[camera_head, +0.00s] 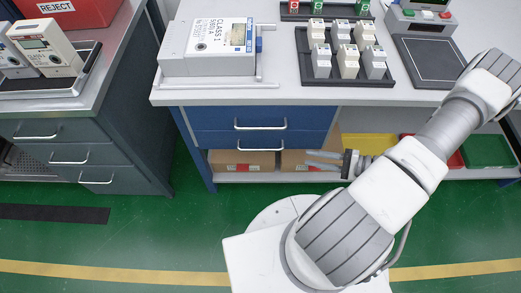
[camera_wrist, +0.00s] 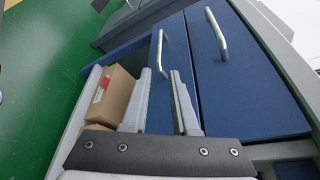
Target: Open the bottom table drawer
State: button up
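The blue bottom drawer (camera_head: 215,139) is under the white-topped table, below the blue top drawer (camera_head: 205,114). Both look shut. The bottom drawer's silver bar handle (camera_head: 253,149) is clear of my gripper (camera_head: 311,159), which is to its right and slightly lower. In the wrist view the fingers of my gripper (camera_wrist: 161,75) are open and empty. They point toward the bottom handle (camera_wrist: 164,58), whose near end is close to the fingertips; whether they touch cannot be told. The top handle (camera_wrist: 217,33) is to the right. Part of the bottom drawer front is hidden behind the fingers.
Cardboard boxes (camera_head: 242,161) stand on the shelf below the drawers; one box (camera_wrist: 111,96) is just left of my fingers. Yellow (camera_head: 368,143) and green (camera_head: 487,151) trays are to the right. A grey drawer cabinet (camera_head: 82,149) stands left. Green floor is free in front.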

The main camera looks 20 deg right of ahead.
aim_at(267, 150)
jog(key=b+x, duration=0.2)
jog(key=x, duration=1.5)
jog(key=shift+w+a, duration=0.1)
jog(key=shift+w, duration=0.05)
grip_shut()
dwell(0.8)
